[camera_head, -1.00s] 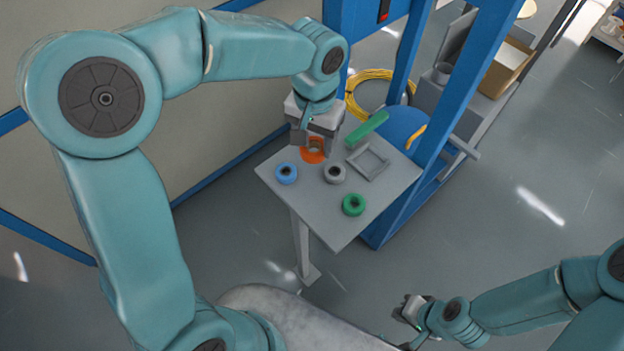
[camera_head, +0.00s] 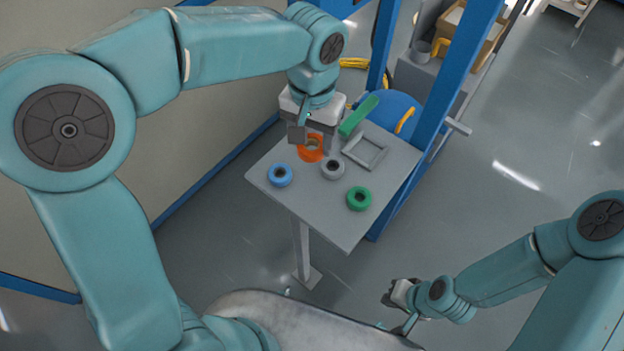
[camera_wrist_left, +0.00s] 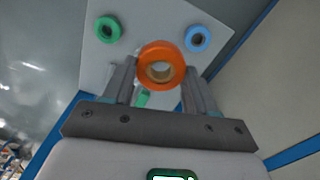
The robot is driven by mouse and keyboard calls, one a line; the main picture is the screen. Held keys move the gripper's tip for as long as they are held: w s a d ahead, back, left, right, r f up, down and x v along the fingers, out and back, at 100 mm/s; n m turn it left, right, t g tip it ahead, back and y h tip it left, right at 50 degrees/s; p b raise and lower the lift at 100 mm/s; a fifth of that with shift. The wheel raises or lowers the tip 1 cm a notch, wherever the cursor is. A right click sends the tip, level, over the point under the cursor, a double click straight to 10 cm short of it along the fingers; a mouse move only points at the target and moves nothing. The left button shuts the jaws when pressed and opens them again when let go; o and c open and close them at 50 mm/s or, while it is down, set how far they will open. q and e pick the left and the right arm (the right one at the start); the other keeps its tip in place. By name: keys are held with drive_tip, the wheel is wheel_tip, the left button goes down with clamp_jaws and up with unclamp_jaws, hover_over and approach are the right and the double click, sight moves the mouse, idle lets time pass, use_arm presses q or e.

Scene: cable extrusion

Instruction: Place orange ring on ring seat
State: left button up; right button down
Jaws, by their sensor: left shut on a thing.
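The orange ring (camera_head: 310,155) is at my left gripper (camera_head: 311,142), over the back left part of the small grey table (camera_head: 305,200). In the left wrist view the orange ring (camera_wrist_left: 160,53) sits between the two fingers of my left gripper (camera_wrist_left: 161,75), which is shut on it. Whether the ring touches the tabletop is unclear. I cannot tell which thing is the ring seat. My right gripper (camera_head: 392,293) is low and to the right of the table, away from the ring; its jaws are too small to read.
A blue ring (camera_head: 280,175), a grey ring (camera_head: 332,168) and a green ring (camera_head: 359,199) stand on the table. A grey square frame (camera_head: 365,151) and a green bar (camera_head: 359,116) lie behind them. Blue posts (camera_head: 450,85) rise behind the table. Its front is clear.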

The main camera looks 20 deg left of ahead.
use_arm(q)
hover_over(312, 189)
wheel_tip(312, 189, down, 11)
drive_tip(key=shift+d+f, duration=0.1)
drive_tip(key=shift+d, duration=0.05)
wheel_tip(312, 189, down, 4)
drive_tip(key=shift+r+b, duration=0.15)
drive_tip(key=shift+b, duration=0.2)
drive_tip(key=shift+f, duration=0.25)
drive_tip(key=shift+f, duration=0.15)
drive_tip(key=o, duration=1)
drive_tip(key=shift+o, duration=0.2)
